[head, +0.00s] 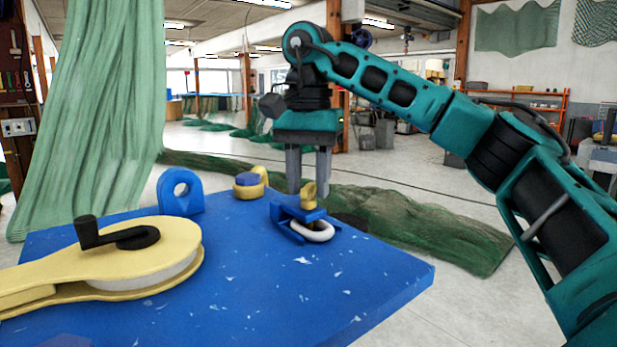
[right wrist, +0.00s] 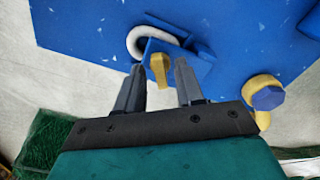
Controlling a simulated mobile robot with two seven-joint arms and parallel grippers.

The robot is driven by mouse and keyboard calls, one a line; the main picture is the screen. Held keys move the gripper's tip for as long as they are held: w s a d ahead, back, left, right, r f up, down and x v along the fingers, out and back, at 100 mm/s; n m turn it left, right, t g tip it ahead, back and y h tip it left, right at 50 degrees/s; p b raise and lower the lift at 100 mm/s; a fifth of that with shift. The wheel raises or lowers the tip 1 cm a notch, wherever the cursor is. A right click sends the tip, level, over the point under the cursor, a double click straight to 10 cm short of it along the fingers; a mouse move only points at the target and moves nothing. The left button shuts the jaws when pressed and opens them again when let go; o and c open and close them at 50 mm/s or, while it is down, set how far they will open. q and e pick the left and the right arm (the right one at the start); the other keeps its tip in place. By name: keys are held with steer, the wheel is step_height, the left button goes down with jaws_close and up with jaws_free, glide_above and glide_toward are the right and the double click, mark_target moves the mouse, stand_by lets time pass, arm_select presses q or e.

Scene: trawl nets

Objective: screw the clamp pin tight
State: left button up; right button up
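The clamp pin (head: 309,193) has a yellow flat head and stands upright in a blue clamp (head: 290,221) on the blue table. A white shackle-like loop (head: 312,231) passes through the clamp. My right gripper (head: 308,184) points down over the pin, open, with a finger on each side of the yellow head. In the right wrist view the pin head (right wrist: 160,70) lies between the two spread fingertips, with gaps visible beside it. The loop (right wrist: 150,40) shows beyond it. The pin's shank is hidden in the clamp. My left gripper is not in view.
The blue table (head: 385,285) also holds a yellow pulley block (head: 110,260) with a black handle, a blue eye bracket (head: 181,192) and a yellow piece with a blue knob (head: 247,181). Green netting (head: 100,110) hangs at left. More net (head: 420,225) lies on the floor behind.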

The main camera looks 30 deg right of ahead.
jaws_close()
steer(key=shift+m, duration=0.3)
